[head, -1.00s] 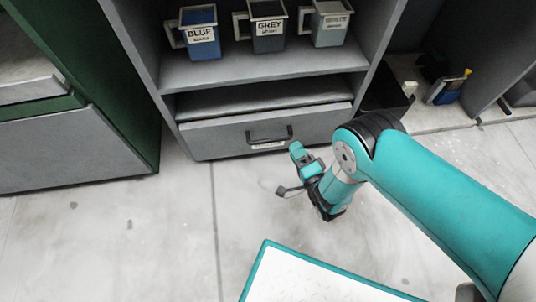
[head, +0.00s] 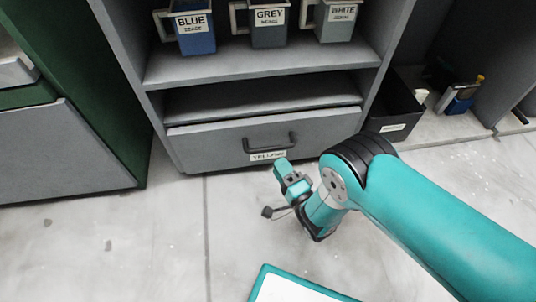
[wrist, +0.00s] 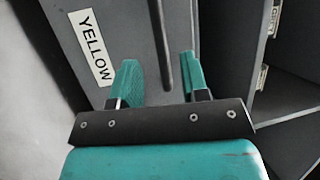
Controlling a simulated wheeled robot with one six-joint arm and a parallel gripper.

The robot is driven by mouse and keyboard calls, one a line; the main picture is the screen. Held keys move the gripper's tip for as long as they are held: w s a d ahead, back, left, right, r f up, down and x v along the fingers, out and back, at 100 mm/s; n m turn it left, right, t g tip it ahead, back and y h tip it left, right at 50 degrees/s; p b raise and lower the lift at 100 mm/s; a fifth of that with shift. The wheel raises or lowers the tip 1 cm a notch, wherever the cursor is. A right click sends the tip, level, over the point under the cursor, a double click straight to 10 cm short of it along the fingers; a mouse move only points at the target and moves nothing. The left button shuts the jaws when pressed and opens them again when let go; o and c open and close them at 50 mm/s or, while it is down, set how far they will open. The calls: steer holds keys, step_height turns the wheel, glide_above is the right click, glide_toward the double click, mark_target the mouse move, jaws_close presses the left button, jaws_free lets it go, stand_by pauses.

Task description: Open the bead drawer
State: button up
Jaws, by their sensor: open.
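The drawer (head: 215,146) is a grey front at the bottom of a grey cabinet and looks shut. It has a dark bar handle (head: 270,143) and a white label reading YELLOW (head: 268,156). My gripper (head: 282,165) is just in front of and below the handle in the head view. In the wrist view the handle (wrist: 160,45) stands in line with the space between the two open teal fingers (wrist: 160,70). The fingers do not visibly grip it. The YELLOW label (wrist: 90,45) lies left of the handle there.
Blue (head: 193,38), grey (head: 268,32) and white (head: 338,28) labelled bins stand on the shelf (head: 240,66) above. A black box (head: 392,110) sits right of the cabinet. A green cabinet (head: 120,95) stands left. The floor (head: 130,245) in front is clear.

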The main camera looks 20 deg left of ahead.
mark_target(268, 148)
steer(key=shift+b+x, duration=1.5)
steer(key=shift+x, duration=2.05)
jaws_close()
